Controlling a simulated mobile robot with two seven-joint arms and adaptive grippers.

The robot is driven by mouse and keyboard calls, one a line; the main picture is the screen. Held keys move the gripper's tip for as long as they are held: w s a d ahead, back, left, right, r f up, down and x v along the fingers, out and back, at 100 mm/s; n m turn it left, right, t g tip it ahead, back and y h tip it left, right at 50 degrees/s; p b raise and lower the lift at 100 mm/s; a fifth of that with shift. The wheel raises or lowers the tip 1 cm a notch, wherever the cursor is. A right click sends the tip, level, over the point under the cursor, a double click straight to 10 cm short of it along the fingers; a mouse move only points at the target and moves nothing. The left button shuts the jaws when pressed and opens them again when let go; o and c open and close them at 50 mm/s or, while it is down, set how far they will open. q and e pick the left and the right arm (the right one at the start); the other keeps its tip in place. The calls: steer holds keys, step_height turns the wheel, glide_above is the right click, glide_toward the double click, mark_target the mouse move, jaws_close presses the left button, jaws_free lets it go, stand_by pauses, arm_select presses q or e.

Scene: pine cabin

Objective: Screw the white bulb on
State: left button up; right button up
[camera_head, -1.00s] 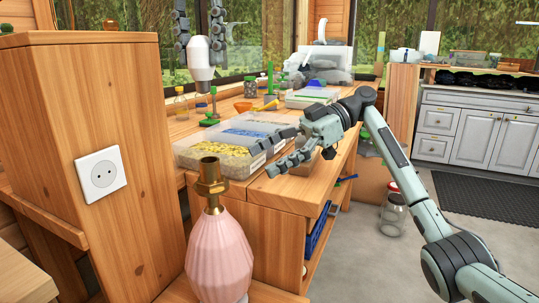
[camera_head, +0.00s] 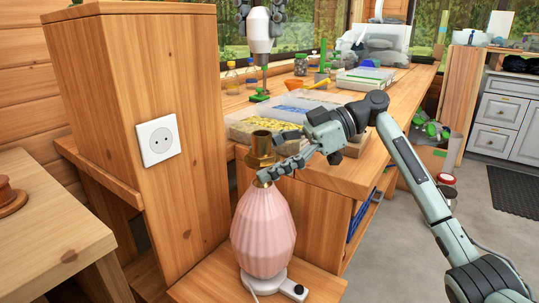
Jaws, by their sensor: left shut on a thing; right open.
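The white bulb (camera_head: 260,38) hangs upright at the top of the view, held by my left gripper (camera_head: 260,12), whose fingers come down from the top edge and are shut on it. Below stands a pink ribbed lamp (camera_head: 263,232) with a brass socket (camera_head: 260,148), its mouth facing up and empty. The bulb is well above the socket, apart from it. My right gripper (camera_head: 270,162) is open beside the socket on its right. One finger crosses in front of the socket's lower part; whether the other touches or passes behind is unclear.
The lamp's white base (camera_head: 270,280) has a dark knob and stands on a low wooden surface (camera_head: 215,285). A wooden cabinet with a white wall outlet (camera_head: 157,140) rises at left.

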mark_target(261, 57)
steer(key=shift+c, duration=0.2)
jaws_close()
steer(key=c, duration=0.7)
jaws_free()
steer(key=shift+c, duration=0.2)
steer(key=c, duration=0.9)
arm_select(q)
steer(key=f, duration=0.5)
steer(key=shift+w+a+f, duration=0.1)
steer(key=shift+a+f, duration=0.1)
steer(key=shift+f, duration=0.05)
steer(key=shift+d+f+m, duration=0.2)
steer(key=shift+f+m, duration=0.05)
steer(key=shift+m, duration=0.05)
